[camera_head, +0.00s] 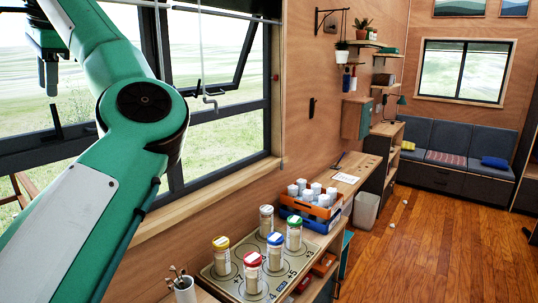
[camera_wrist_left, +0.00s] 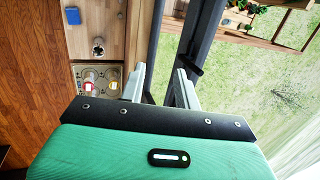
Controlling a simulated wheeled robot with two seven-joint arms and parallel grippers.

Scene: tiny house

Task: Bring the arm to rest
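My left arm (camera_head: 140,100), green with dark joints, comes in from the left and is raised high in front of the window. My left gripper (camera_head: 48,78) points down at the far left of the head view, seen edge-on against the glass. In the left wrist view its two fingers (camera_wrist_left: 160,70) stand apart with nothing between them, so it is open and empty. Nothing is seen touching the fingers. My right gripper is not in view.
A counter below the window holds a board (camera_head: 225,284) with several capped jars, a cup of utensils (camera_head: 185,290) and an orange crate (camera_head: 312,207) of white containers. The window frame (camera_head: 225,112) is close to my arm. The wooden floor (camera_head: 425,250) is mostly clear.

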